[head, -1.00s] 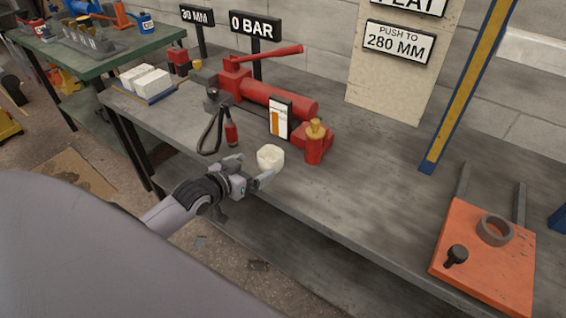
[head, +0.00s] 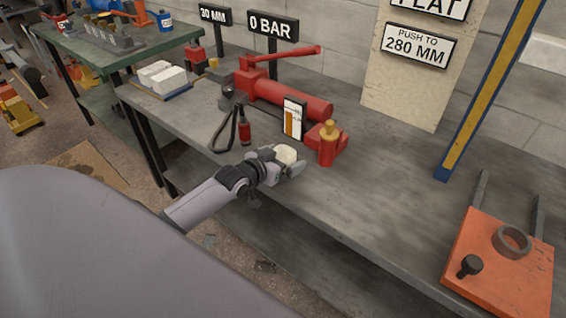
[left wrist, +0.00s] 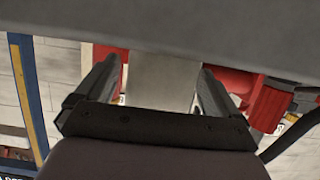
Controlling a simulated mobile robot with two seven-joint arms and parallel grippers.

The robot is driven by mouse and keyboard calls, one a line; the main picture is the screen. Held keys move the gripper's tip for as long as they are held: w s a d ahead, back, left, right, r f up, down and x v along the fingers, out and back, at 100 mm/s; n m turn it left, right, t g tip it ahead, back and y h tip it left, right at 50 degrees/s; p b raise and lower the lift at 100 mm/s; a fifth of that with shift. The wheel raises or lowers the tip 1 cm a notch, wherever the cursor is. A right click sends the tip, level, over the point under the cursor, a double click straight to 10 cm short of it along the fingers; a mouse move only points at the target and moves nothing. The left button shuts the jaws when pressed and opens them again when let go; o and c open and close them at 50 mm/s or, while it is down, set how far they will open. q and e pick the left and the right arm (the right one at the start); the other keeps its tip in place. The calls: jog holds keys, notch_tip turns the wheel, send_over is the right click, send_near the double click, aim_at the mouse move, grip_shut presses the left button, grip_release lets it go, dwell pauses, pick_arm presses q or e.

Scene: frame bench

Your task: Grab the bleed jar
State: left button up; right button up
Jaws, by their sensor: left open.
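The bleed jar is a small whitish jar (head: 286,153) on the grey bench, near its front edge and in front of the red pump. My left gripper (head: 283,165) is open at the jar, its fingers partly covering the jar's lower part in the head view. In the left wrist view the two dark fingers stand apart (left wrist: 155,88), and a pale shape (left wrist: 160,75) shows between them. I cannot tell for sure whether that shape is the jar. Whether a finger touches the jar is not clear. My right gripper is out of view.
Close behind stand the red hand pump (head: 290,100), a gauge card (head: 293,118) and a red valve block with a brass top (head: 327,145). A black hose with a red end (head: 244,130) lies left.

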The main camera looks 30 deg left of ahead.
pick_arm(q)
jog(key=c, duration=1.1)
jog(key=shift+o, duration=0.2)
jog(key=shift+r, duration=0.15)
